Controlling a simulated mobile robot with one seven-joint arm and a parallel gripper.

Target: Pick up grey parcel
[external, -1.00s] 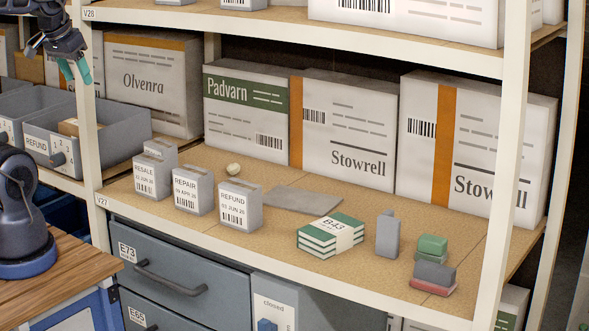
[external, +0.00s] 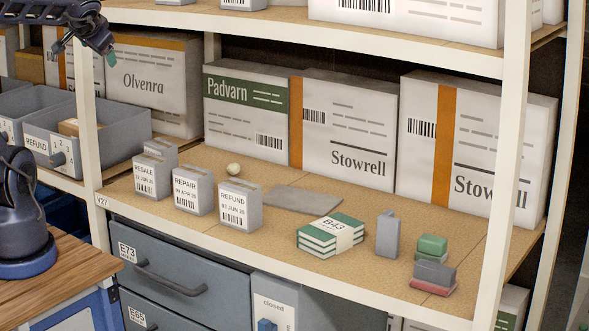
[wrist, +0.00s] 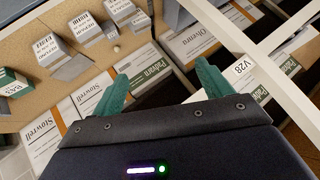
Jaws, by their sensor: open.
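Several grey things lie on the shelf, and I cannot tell which one is the grey parcel. A plain upright grey block (external: 388,236) stands right of the green-and-white bundle (external: 331,235). A grey block (external: 434,273) rests on a red one in a small stack at the right. A flat grey piece (external: 300,199) lies behind the bundle; it also shows in the wrist view (wrist: 70,68). Three labelled grey boxes stand at the left: RESALE (external: 147,176), REPAIR (external: 192,194), REFUND (external: 240,209). My gripper (external: 110,58) is open and empty at the upper left, well away from them.
Large Padvarn (external: 246,125) and Stowrell (external: 345,130) cartons line the shelf's back. A white post (external: 90,130) stands near my gripper, and another (external: 505,180) at the right. The upper shelf (external: 350,43) overhangs. A small pale ball (external: 233,169) lies behind the boxes.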

